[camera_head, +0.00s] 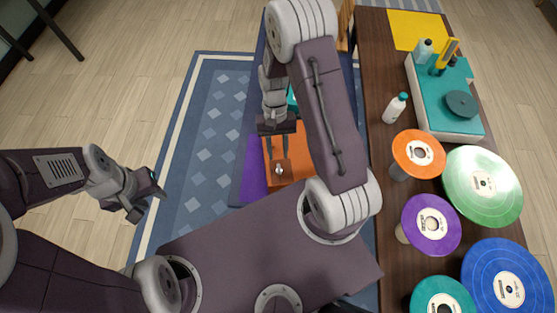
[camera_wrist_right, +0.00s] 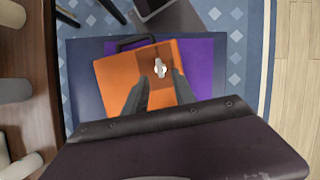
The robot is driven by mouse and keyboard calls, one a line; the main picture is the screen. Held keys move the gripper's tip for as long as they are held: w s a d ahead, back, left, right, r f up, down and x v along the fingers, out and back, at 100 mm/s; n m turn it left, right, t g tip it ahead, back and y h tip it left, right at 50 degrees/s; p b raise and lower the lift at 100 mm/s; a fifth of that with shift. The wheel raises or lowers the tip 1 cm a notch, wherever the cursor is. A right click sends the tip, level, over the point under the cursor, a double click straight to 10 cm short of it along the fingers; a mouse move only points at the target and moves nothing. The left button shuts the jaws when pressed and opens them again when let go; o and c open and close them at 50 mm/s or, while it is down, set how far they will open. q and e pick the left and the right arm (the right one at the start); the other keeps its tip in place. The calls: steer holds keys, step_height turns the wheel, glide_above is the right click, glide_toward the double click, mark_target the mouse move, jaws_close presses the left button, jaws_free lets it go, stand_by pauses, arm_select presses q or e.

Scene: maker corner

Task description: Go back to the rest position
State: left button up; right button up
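My right gripper (camera_head: 278,155) points down over an orange flat-topped thing (camera_head: 299,147). In the right wrist view its two fingers (camera_wrist_right: 160,84) stand apart with nothing held between them. The orange thing (camera_wrist_right: 115,72) carries a small silver piece on a brown patch, seen just beyond the fingertips; whether the fingers touch it I cannot tell. My left gripper (camera_head: 147,198) is at the left over the floor and rug, its fingers apart and empty.
A purple piece (camera_wrist_right: 205,62) lies beside the orange thing, over a dark blue base. A wooden table (camera_head: 375,75) at the right bears colored discs, a white bottle (camera_head: 395,108) and a teal-topped turntable box (camera_head: 428,92). A blue patterned rug (camera_head: 210,130) covers the open floor at left.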

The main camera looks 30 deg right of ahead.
steer(key=shift+v, duration=1.9)
steer(key=shift+s, duration=0.1)
